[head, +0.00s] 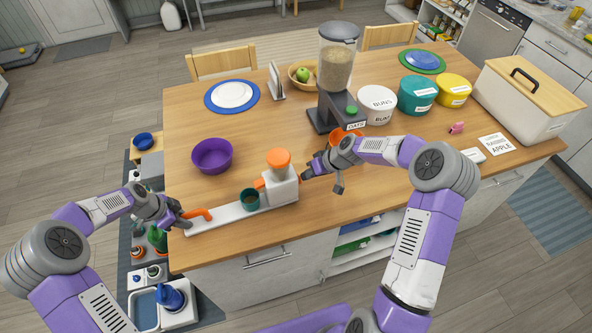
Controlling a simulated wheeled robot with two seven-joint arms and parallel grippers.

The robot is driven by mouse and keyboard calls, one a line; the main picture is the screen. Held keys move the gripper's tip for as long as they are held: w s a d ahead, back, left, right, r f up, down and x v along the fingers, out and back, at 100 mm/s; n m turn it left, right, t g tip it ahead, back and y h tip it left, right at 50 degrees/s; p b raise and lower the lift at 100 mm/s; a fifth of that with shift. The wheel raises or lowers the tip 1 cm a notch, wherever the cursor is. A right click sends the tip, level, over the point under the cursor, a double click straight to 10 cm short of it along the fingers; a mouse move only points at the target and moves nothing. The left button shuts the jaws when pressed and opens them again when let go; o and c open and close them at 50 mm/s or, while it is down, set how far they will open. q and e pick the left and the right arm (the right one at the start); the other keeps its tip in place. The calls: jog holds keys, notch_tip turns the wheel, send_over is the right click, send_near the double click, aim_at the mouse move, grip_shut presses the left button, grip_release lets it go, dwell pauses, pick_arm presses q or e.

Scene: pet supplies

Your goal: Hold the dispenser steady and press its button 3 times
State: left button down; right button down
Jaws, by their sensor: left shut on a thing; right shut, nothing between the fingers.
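A long white dispenser (226,213) lies along the front of the table, with an orange handle at its left end and a white tower (283,190) topped by an orange cap (279,157) at its right. A dark teal cup (250,200) stands on its base, beside an orange part on the tower. My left gripper (185,217) is shut on the orange handle (198,214). My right gripper (306,174) is shut and empty, close to the tower's right side. I cannot tell whether it touches the tower; a button there is hidden or too small to make out.
A grey oats dispenser (337,70) with a green button (352,110) stands behind; an orange bowl (338,134) is partly hidden by my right arm. A purple bowl (212,155) sits behind the white dispenser. Canisters (377,104) and a bread box (525,98) stand right.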

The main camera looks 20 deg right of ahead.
pick_arm(q)
jog(key=shift+f, duration=0.1)
pick_arm(e)
jog(key=shift+s+a, duration=0.1)
jog(key=shift+a, duration=1.2)
pick_arm(q)
jog(key=shift+d, duration=0.1)
pick_arm(e)
jog(key=s+d+r, duration=0.3)
jog(key=d+r, duration=0.5)
jog(key=d, duration=0.1)
jog(key=shift+d, duration=0.35)
pick_arm(q)
jog(key=shift+a, duration=0.2)
